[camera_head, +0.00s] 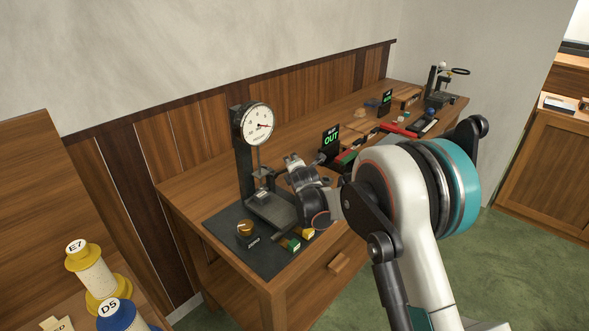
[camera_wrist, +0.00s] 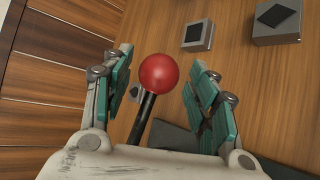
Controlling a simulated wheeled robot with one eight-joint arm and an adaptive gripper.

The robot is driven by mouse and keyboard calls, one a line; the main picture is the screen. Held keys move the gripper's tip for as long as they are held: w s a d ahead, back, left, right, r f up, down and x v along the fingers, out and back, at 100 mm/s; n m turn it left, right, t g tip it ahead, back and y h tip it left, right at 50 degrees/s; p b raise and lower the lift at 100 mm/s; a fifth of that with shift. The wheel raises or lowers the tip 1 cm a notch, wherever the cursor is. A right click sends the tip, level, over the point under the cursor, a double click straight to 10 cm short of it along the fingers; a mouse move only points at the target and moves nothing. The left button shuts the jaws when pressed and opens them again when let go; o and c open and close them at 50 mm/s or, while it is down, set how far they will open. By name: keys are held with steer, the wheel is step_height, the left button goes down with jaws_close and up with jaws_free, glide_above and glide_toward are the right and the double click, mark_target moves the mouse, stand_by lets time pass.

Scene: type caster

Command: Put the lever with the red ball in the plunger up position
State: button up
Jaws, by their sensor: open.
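The red ball (camera_wrist: 158,73) tops a dark lever rod (camera_wrist: 142,119) in the wrist view. My gripper (camera_wrist: 160,64) is open, with one teal-padded finger on each side of the ball and visible gaps on both sides. The rod runs down and slightly left from the ball. In the head view my gripper (camera_head: 292,160) is beside a dark stand with a round dial gauge (camera_head: 257,124). The lever and red ball cannot be made out there; my arm covers part of that area.
The stand sits on a dark mat (camera_head: 223,226) on a wooden bench (camera_head: 180,184). A brass-coloured piece (camera_head: 245,229) and small green and yellow blocks (camera_head: 291,244) lie on it. An OUT sign (camera_head: 331,140) stands behind my wrist.

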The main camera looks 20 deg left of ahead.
steer(key=v, duration=1)
steer(key=shift+s, duration=0.25)
steer(key=shift+d+r, duration=0.1)
steer(key=s+d+r+m+g+h+p, duration=0.15)
steer(key=d+r+m, duration=0.3)
steer(key=d, duration=0.65)
steer(key=s+d+r+m+h, duration=0.15)
steer(key=d+r+m, duration=0.3)
steer(key=d, duration=0.65)
steer(key=s+d+r+m+g+h, duration=0.15)
steer(key=d+r+m, duration=0.35)
steer(key=d, duration=0.5)
steer(key=s+d+f+m, duration=0.1)
steer(key=s+d+m, duration=0.3)
steer(key=s, duration=0.7)
steer(key=s+d+f+m+g+h+b, duration=0.1)
steer(key=s+d+m, duration=0.4)
steer(key=s, duration=0.6)
steer(key=s+d+f+m, duration=0.2)
steer(key=s+d+m, duration=0.2)
steer(key=s, duration=0.6)
steer(key=shift+s+d+m+g, duration=0.3)
steer(key=shift+s+d+m, duration=0.05)
steer(key=shift+s+m, duration=0.05)
steer(key=shift+h, duration=0.25)
